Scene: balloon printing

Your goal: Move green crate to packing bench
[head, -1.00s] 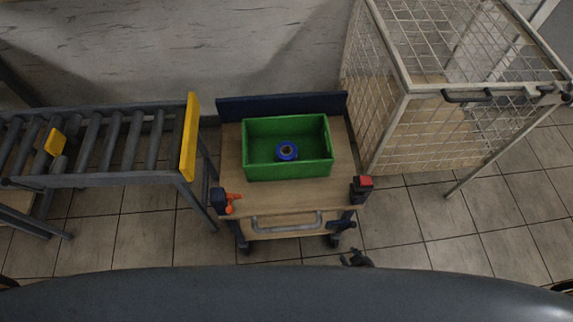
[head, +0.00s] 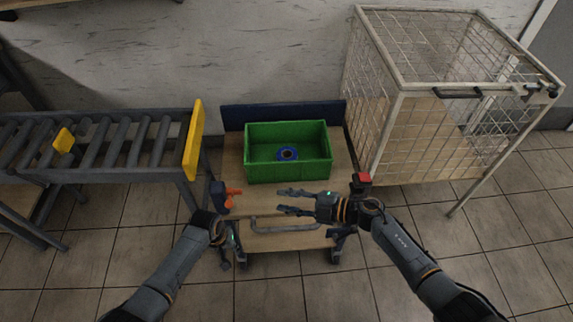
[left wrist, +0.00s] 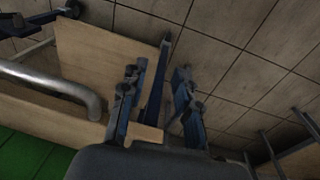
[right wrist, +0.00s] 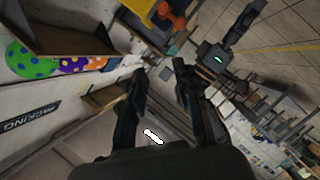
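The green crate (head: 290,174) stands upright on a wooden-topped cart (head: 235,165), with a blue ring-shaped item (head: 287,154) inside. A green patch at the lower left of the left wrist view (left wrist: 28,155) appears to be the crate. My left gripper (head: 227,262) is at the cart's front left corner, apart from the crate; its fingers are spread in the left wrist view (left wrist: 157,85). My right gripper (head: 278,201) is in front of the crate, pointing left, with fingers apart and empty. A PACKING sign (right wrist: 30,117) shows on the wall in the right wrist view; I cannot identify the bench with certainty.
A roller conveyor (head: 110,145) with a yellow end plate (head: 194,140) stands left of the cart. A wire cage (head: 425,130) stands close on its right. The cart has a metal handle (head: 285,227) in front and an orange item (head: 233,191) at its left corner.

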